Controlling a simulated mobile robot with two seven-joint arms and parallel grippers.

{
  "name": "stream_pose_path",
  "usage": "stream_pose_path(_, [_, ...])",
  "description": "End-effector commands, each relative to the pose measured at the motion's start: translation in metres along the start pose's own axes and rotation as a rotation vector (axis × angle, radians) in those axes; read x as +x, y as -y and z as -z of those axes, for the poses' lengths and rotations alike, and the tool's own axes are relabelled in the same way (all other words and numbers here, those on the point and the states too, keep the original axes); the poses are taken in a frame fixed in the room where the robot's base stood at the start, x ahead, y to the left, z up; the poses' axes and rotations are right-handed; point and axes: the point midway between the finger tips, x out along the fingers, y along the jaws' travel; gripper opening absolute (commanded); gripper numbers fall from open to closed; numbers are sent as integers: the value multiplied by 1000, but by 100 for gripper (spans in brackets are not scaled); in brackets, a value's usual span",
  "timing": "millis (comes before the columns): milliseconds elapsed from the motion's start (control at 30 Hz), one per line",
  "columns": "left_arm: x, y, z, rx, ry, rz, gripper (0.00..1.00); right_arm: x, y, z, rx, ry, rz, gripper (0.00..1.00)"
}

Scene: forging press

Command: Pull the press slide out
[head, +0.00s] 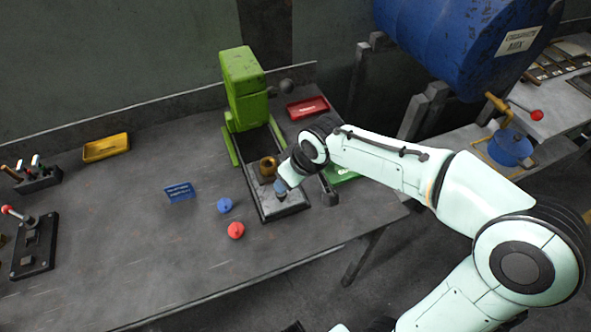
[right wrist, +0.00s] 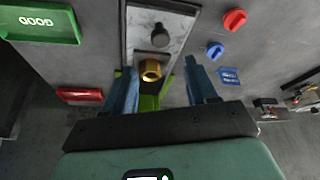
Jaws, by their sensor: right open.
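The green press (head: 243,85) stands at the back of the bench. Its slide (head: 263,205) is a dark, long tray with a pale metal plate, reaching toward the bench's front edge. A brass cylinder (head: 267,166) is on the slide; it also shows in the right wrist view (right wrist: 150,70). A dark knob (right wrist: 160,35) sits on the plate in that view. My right gripper (head: 282,189) is over the slide, in front of the brass cylinder. In the right wrist view its blue fingers (right wrist: 162,88) are wide apart with nothing held. My left gripper is not in view.
A yellow tray (head: 106,147) is far left.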

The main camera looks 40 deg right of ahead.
Motion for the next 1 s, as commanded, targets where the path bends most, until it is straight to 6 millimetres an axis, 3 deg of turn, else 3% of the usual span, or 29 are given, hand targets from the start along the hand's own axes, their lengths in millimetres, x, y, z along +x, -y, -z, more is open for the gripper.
stream_pose_path(100, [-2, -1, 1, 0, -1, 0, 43, -21, 0, 1, 1, -4, 0, 58])
stream_pose_path(300, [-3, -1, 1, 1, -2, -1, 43, -37, 0, 0, 0, -1, 0, 58])
stream_pose_path(1000, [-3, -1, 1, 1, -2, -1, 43, -38, 0, 0, 0, 1, 0, 58])
